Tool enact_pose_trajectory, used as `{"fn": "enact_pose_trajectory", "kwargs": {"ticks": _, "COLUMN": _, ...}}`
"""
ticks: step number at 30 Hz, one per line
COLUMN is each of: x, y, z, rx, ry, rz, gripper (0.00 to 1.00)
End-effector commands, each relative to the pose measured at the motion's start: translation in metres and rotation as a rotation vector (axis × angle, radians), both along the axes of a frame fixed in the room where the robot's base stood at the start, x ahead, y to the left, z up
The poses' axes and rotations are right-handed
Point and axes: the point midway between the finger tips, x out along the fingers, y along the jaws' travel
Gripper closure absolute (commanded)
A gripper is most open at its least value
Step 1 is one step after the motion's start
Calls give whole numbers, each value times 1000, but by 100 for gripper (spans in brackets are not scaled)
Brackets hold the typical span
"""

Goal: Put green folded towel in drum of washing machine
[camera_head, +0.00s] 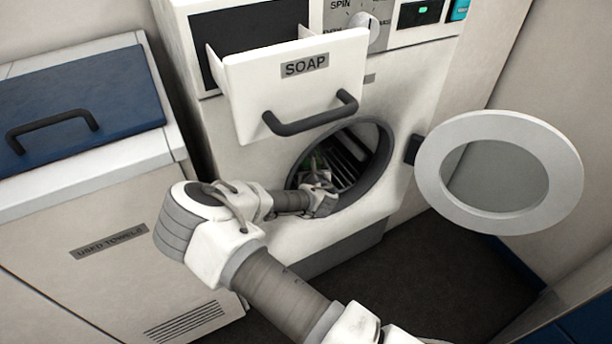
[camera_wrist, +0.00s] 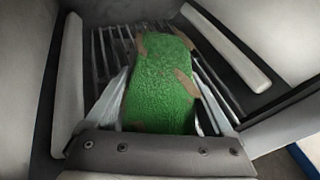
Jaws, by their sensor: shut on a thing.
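The green folded towel (camera_wrist: 158,88) shows in the wrist view, with brown patches on it. My gripper (camera_wrist: 162,95) is shut on it, with a finger along each side. Behind the towel are the dark ribs of the drum (camera_wrist: 112,48). The washing machine (camera_head: 255,170) stands in the middle of the head view with its round door (camera_head: 568,165) swung open to the right. My arm reaches through the round opening, and my gripper (camera_head: 317,172) is at or inside the drum (camera_head: 352,160). The towel is mostly hidden in the head view.
The soap drawer (camera_head: 245,75) is pulled out above the opening, close over my arm. A used towels bin (camera_head: 60,245) with a blue lid (camera_head: 90,100) stands at the left. The dark floor (camera_head: 440,270) is clear under the open door.

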Motion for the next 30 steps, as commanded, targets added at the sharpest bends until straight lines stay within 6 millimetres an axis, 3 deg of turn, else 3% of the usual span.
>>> {"fn": "enact_pose_trajectory", "kwargs": {"ticks": 8, "x": 13, "y": 11, "z": -16, "rx": -2, "ry": 1, "rz": -1, "gripper": 68}}
{"fn": "enact_pose_trajectory", "kwargs": {"ticks": 15, "x": 13, "y": 12, "z": -50, "rx": -1, "ry": 1, "rz": -1, "gripper": 68}}
{"fn": "enact_pose_trajectory", "kwargs": {"ticks": 27, "x": 13, "y": 11, "z": -53, "rx": -2, "ry": 0, "rz": 0, "gripper": 68}}
{"fn": "enact_pose_trajectory", "kwargs": {"ticks": 28, "x": 13, "y": 11, "z": -53, "rx": -1, "ry": 0, "rz": -1, "gripper": 9}}
{"fn": "enact_pose_trajectory", "kwargs": {"ticks": 30, "x": 13, "y": 11, "z": -53, "rx": -1, "ry": 0, "rz": -1, "gripper": 0}}
